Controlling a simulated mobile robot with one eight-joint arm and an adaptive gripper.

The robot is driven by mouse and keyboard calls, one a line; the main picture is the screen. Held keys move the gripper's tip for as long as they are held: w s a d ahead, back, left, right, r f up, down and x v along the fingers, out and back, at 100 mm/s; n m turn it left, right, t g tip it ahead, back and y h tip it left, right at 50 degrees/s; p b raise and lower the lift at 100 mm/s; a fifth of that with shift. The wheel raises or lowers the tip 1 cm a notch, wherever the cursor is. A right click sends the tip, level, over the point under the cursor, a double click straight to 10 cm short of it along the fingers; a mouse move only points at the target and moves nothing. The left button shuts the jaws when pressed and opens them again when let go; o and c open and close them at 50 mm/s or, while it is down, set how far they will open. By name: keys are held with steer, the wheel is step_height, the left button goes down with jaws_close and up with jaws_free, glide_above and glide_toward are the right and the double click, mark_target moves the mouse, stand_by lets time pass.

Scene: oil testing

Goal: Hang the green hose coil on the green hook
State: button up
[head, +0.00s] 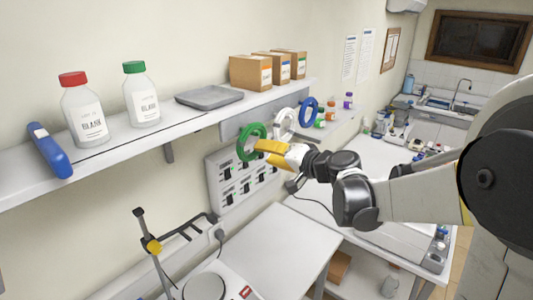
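The green hose coil (240,147) is a ring standing roughly upright in front of the pale board under the wall shelf. My gripper (261,148) has yellow fingers and reaches in from the right. Its fingertips are at the coil's right side and appear shut on it. The green hook cannot be made out; the coil and fingers cover that part of the board. Whether the coil is around a hook or only in front of the board, I cannot tell.
A white coil (277,128) and a blue coil (301,114) hang close by on the right. The shelf (120,148) above holds bottles, a grey tray (209,96) and boxes. A socket panel (213,176) is below. The white bench (275,243) has clear room.

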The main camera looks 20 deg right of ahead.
steer(key=v, duration=1.1)
steer(key=s+a+f+n+g+h+b, duration=0.1)
steer(key=s+a+f+g+b, duration=0.15)
steer(key=f+b, duration=0.35)
steer(key=s+a+f+n+g+h+b, duration=0.15)
steer(key=s+f+b, duration=0.25)
steer(key=f, duration=0.4)
steer(key=s+a+f+g+b, duration=0.1)
steer(key=s+a+f+b, duration=0.3)
steer(key=f, duration=0.4)
steer(key=s+d+f+n+h+b, duration=0.1)
steer(key=s+f+h+b, duration=0.1)
steer(key=s+f+b, duration=0.3)
steer(key=s+d+f+n+g+h+b, duration=0.1)
steer(key=s+f+b, duration=0.4)
steer(key=f+b, duration=0.5)
step_height(320, 180, down, 4)
steer(key=shift+s+d+f+n+g+h, duration=0.1)
steer(key=shift+s+d+n+g+h, duration=0.25)
steer(key=shift+d+n+h, duration=0.45)
steer(key=shift+a+m, duration=0.15)
steer(key=shift+m, duration=0.1)
